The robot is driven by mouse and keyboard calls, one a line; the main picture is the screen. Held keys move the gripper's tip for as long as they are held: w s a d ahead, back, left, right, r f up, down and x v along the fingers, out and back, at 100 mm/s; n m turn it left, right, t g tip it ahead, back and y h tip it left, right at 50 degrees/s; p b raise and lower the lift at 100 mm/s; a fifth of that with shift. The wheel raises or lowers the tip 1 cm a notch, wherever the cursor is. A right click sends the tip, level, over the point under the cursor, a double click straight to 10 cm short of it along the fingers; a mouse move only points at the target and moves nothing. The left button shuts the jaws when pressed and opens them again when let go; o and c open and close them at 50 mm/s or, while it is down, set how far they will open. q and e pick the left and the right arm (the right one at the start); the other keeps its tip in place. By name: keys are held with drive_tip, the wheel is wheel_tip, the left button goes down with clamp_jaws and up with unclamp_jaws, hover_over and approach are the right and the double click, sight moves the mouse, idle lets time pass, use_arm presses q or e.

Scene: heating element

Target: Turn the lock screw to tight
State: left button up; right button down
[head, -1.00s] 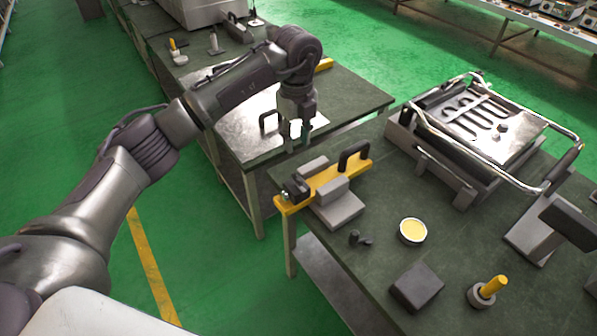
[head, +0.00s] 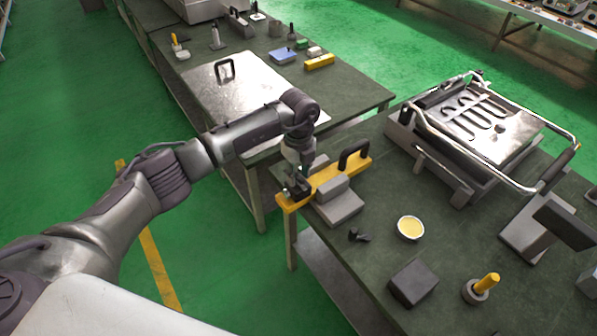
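A yellow bar fixture (head: 328,188) with a black handle (head: 354,155) lies on grey blocks at the near table's left corner. At the bar's left end is a small dark clamp-like part (head: 295,190). I cannot make out for sure which piece is the lock screw. My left gripper (head: 302,178) points down at this dark part, at or just above it. Its fingers are small and partly lost against the dark part, so I cannot tell whether they are open or touch it. My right gripper is out of view.
On the near table (head: 330,262) are a small black part (head: 358,235), a round tin with yellow contents (head: 410,228), a dark block (head: 414,282), a yellow peg in a grey base (head: 486,286) and a metal-framed heating unit (head: 490,130). A gap separates the far table (head: 345,95).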

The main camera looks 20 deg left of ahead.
use_arm(q)
clamp_jaws()
drive_tip(key=m+b, duration=0.4)
drive_tip(key=shift+f, duration=0.15)
drive_tip(key=m+b, duration=0.4)
drive_tip(key=m, duration=0.1)
drive_tip(key=shift+m, duration=0.4)
drive_tip(key=m+b, duration=0.3)
drive_tip(key=m, duration=0.1)
drive_tip(key=shift+m, duration=0.3)
drive_tip(key=shift+r+m+b, duration=0.2)
drive_tip(key=shift+m+b, duration=1.1)
drive_tip(key=shift+m, duration=0.4)
unclamp_jaws()
